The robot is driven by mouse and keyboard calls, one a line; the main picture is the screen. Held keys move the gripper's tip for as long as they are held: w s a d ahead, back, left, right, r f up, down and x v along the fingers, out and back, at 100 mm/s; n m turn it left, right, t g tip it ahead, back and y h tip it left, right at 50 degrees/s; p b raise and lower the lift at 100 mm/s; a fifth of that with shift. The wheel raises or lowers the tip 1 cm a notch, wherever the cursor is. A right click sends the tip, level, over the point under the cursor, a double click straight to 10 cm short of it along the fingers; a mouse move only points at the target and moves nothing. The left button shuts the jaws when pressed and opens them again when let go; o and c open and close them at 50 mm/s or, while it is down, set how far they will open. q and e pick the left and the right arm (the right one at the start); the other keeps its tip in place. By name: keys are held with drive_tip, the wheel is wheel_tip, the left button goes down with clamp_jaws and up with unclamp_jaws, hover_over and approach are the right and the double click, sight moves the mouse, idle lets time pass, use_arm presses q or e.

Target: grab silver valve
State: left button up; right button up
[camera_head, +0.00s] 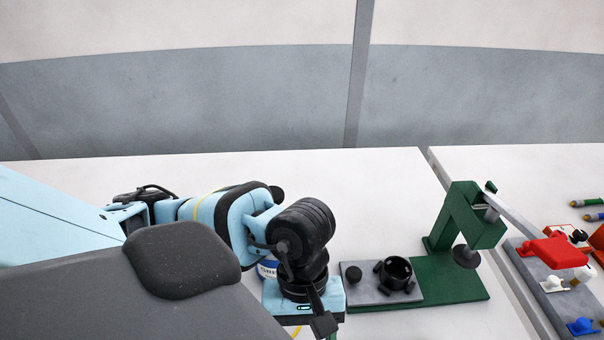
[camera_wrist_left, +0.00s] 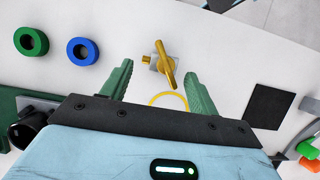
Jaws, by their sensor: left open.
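In the left wrist view a small valve with a gold handle and a silver-grey body (camera_wrist_left: 153,64) lies on the white table. My left gripper (camera_wrist_left: 158,69) is open, its two green fingers on either side of the valve in the picture. I cannot tell how far above the valve the fingers are. No contact shows. In the head view my left gripper (camera_head: 322,322) points down at the bottom edge, and my own arm hides the table around it, including the valve. My right gripper is not in view.
A green ring (camera_wrist_left: 30,42) and a blue ring (camera_wrist_left: 83,51) lie left of the valve; a black square (camera_wrist_left: 269,107) is right. In the head view a green press (camera_head: 465,225) and a grey plate with a black cup (camera_head: 396,272) stand right of my arm.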

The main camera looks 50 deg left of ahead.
use_arm(q)
drive_tip(key=x, duration=0.4)
drive_tip(key=shift+s+a, duration=0.2)
drive_tip(key=shift+s+d+f, duration=0.15)
drive_tip(key=shift+f, duration=0.4)
drive_tip(key=shift+c, duration=0.4)
drive_tip(key=c, duration=1.2)
drive_tip(key=shift+r, duration=0.1)
